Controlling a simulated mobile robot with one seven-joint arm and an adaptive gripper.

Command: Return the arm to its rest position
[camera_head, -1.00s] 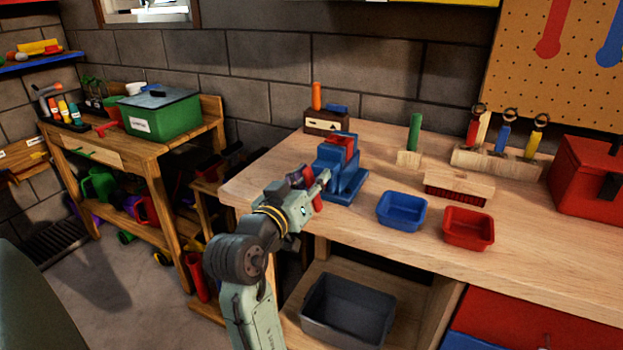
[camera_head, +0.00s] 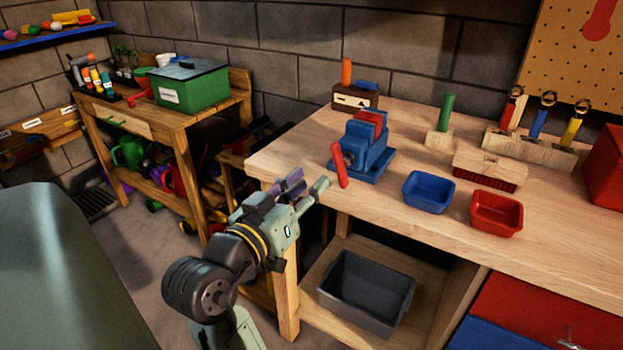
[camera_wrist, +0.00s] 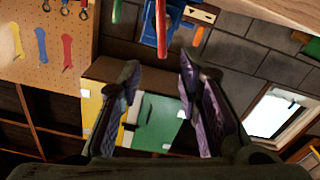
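My gripper (camera_head: 306,192) is in front of the wooden workbench's left front corner in the head view, apart from the things on it. In the wrist view my gripper (camera_wrist: 158,85) has its two fingers spread apart with nothing between them. A blue vise (camera_head: 364,148) with a red handle (camera_head: 339,166) stands on the workbench (camera_head: 290,151) just beyond the gripper. In the wrist view the red handle (camera_wrist: 161,30) and blue vise (camera_wrist: 150,32) show at the top, beyond the fingertips.
A blue bin (camera_head: 428,192), a red bin (camera_head: 496,214) and a brush (camera_head: 490,170) lie on the workbench. A grey bin (camera_head: 366,291) sits on the shelf below. A potting bench with a green box (camera_head: 190,88) stands at left.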

